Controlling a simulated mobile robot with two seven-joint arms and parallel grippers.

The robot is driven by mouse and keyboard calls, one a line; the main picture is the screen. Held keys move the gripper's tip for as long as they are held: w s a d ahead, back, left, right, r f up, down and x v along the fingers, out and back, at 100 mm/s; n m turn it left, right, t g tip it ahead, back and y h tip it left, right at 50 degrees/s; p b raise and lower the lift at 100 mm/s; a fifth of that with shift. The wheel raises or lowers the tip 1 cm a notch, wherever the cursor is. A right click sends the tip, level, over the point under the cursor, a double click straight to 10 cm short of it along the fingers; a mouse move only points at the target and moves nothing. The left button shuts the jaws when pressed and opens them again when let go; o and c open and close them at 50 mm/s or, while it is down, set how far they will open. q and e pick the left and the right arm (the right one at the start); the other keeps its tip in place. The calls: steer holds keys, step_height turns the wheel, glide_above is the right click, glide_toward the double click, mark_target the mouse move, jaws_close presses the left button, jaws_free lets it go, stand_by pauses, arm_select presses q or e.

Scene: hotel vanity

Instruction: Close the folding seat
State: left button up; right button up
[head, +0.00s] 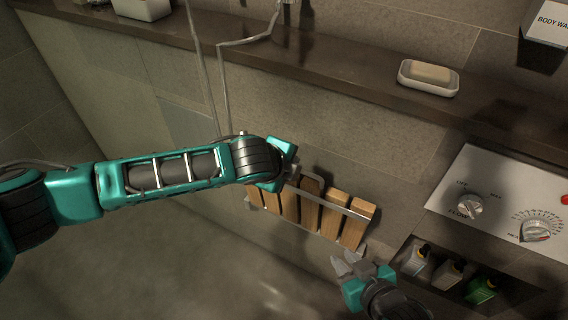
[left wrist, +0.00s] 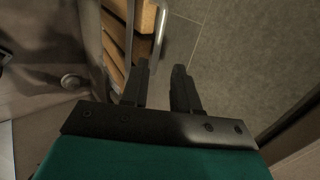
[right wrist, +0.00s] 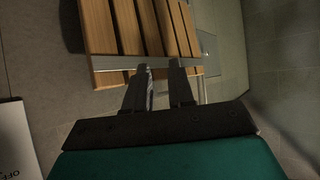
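The folding seat (head: 333,212) has several wooden slats in a metal frame and is mounted on the tiled wall below the ledge. Its exact tilt is hard to tell. My left gripper (head: 290,168) is over its left upper part and hides some slats. In the left wrist view, my left fingers are apart and empty, beside the seat's metal rail and slats (left wrist: 115,50). My right gripper (head: 346,258) is open and empty just below the seat's right end. In the right wrist view, its parted fingertips overlap the rail along the slats (right wrist: 128,28); contact is unclear.
A dark ledge (head: 330,75) runs above, with a soap dish (head: 428,80) on it. A control panel (head: 500,200) with knobs is at the right. Below it a niche holds small bottles (head: 448,272). A hose hangs behind my left arm. The floor at the lower left is clear.

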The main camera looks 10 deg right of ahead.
arm_select(q)
steer(key=shift+v, duration=1.3)
